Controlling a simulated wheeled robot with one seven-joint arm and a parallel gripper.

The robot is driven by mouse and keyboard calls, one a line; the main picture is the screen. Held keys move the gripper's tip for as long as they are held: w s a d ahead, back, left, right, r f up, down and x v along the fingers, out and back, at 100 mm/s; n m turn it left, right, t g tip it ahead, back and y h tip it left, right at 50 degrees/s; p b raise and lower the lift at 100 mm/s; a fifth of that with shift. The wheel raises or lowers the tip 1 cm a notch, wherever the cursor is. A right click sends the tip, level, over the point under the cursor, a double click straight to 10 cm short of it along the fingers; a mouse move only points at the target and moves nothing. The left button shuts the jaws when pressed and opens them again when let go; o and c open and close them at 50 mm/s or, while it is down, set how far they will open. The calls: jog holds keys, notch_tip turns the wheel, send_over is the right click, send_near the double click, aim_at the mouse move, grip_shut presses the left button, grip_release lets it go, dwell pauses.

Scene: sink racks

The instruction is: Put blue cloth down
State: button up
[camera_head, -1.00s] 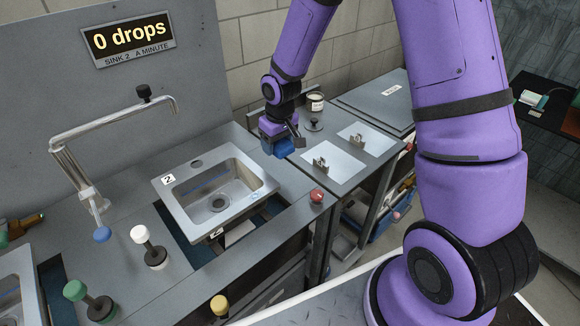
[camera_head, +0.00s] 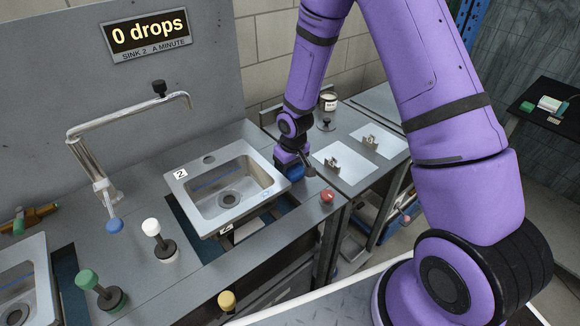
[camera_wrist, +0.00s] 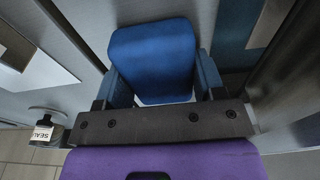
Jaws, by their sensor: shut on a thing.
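The blue cloth (camera_wrist: 153,60) is a folded, thick pad that fills the space between the jaws in the wrist view. My gripper (camera_wrist: 165,85) is shut on it. In the head view, my gripper (camera_head: 292,160) is low over the grey counter, just right of sink 2. The cloth shows there as a small blue patch (camera_head: 293,172) below my gripper. Whether the cloth touches the counter I cannot tell.
The sink 2 basin (camera_head: 230,192) is left of my gripper, and a red knob (camera_head: 327,196) is close at its lower right. White plates with metal brackets (camera_head: 370,140) lie to the right. A labelled jar (camera_head: 328,101) stands behind.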

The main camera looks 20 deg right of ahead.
jog(key=shift+s+f, duration=0.15)
jog(key=shift+f, duration=0.25)
